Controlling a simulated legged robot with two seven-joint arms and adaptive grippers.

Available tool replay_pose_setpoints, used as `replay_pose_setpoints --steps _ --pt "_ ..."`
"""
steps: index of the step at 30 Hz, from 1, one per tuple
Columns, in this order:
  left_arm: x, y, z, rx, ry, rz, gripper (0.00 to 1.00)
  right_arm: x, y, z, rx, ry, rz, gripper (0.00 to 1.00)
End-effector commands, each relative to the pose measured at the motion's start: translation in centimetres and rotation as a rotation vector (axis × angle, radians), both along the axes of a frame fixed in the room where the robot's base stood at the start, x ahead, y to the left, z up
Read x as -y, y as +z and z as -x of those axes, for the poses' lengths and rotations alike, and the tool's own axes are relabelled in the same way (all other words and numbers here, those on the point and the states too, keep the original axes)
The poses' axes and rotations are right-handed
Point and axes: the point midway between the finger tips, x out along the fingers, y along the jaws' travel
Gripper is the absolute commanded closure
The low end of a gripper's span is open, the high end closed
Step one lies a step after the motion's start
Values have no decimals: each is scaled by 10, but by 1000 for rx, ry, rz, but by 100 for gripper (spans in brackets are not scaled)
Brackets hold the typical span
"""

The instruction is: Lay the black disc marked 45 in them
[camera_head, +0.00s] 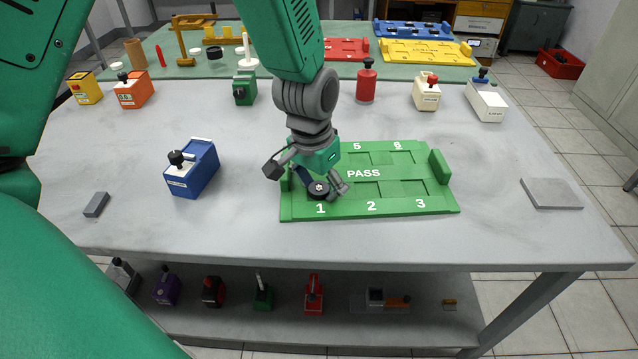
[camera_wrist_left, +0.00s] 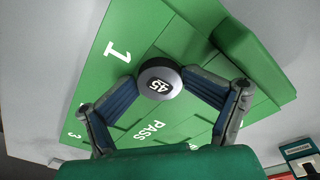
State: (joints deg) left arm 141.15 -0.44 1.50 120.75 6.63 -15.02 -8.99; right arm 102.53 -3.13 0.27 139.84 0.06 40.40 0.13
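The black disc marked 45 (camera_head: 318,190) is at slot 1 of the green PASS tray (camera_head: 400,207), just behind the printed 1. In the left wrist view the disc (camera_wrist_left: 160,80) shows its white label with 45 face up. My left gripper (camera_head: 322,188) points down over the tray's left end, with its fingertips against opposite sides of the disc. I cannot tell whether the disc rests in the recess or is held just above it. Slots 2, 3, 5 and 6 look empty. Slot 4 is hidden behind my gripper. My right gripper is not in view.
A blue box with a black knob (camera_head: 192,170) stands left of the tray, near a small grey block (camera_head: 97,204). A grey plate (camera_head: 551,194) lies at the right. A red cylinder (camera_head: 366,82) and several small boxes line the back. The front edge is clear.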

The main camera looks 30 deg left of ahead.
Motion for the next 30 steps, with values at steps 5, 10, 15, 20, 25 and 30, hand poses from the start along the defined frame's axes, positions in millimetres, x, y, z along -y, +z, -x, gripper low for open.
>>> replay_pose_setpoints --steps 5,10,15,20,25,30 --pt "0 -2 5 -8 -1 -1 46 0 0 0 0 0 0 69" --pt "-1 -1 4 -5 0 -1 46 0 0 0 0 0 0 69" --pt "-1 2 3 -2 0 -2 46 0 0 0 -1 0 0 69" --pt "-2 22 3 3 0 -3 46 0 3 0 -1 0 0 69" --pt "-3 62 5 6 1 -2 46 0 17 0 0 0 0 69" --pt "-5 99 8 7 1 -2 46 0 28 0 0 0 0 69"
